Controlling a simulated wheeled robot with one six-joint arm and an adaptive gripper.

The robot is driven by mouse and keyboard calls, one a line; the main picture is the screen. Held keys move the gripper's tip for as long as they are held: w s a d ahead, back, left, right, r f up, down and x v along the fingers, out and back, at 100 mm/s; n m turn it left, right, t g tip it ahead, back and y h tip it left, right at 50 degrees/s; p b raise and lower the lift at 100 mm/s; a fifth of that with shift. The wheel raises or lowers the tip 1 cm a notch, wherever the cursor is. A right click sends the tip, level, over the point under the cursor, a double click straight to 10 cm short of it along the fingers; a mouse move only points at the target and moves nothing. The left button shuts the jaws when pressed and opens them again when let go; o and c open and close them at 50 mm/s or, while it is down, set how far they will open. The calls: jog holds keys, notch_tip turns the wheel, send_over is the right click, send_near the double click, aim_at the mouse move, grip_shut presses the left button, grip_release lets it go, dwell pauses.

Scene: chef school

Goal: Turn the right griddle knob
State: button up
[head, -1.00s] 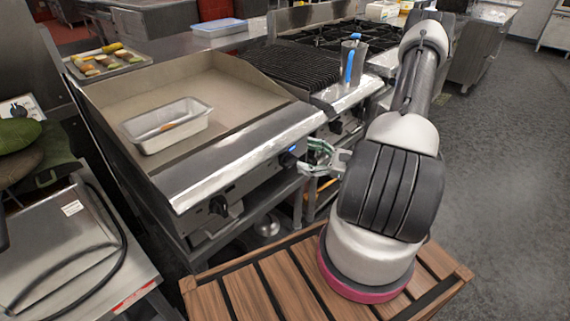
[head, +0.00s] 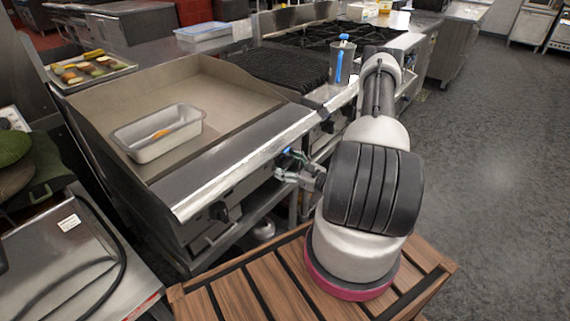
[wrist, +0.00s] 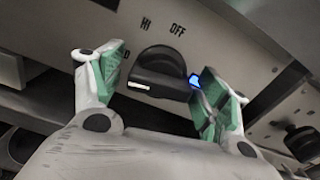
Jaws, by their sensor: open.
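The right griddle knob (wrist: 160,72) is black with a pale pointer mark. In the wrist view it sits on the steel front panel, below the printed words HI and OFF. My gripper (wrist: 155,90) is open, with one green-padded finger on each side of the knob. The right finger is close to the knob's right end; I cannot tell whether it touches. A gap shows on the left. In the head view my gripper (head: 284,168) is at the right end of the griddle front and mostly hides this knob. The left griddle knob (head: 219,210) is black and clear of my gripper.
The griddle (head: 215,85) holds a metal pan (head: 150,148). A steel container (head: 341,65) with a blue item stands on the neighbouring grill's front ledge. A small blue light (wrist: 195,82) shows beside the knob. Another black knob (wrist: 303,140) is at the wrist view's lower right.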

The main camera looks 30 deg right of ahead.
jog(key=shift+w+a, duration=0.1)
jog(key=shift+w, duration=0.2)
jog(key=shift+c, duration=0.2)
jog(key=c, duration=1)
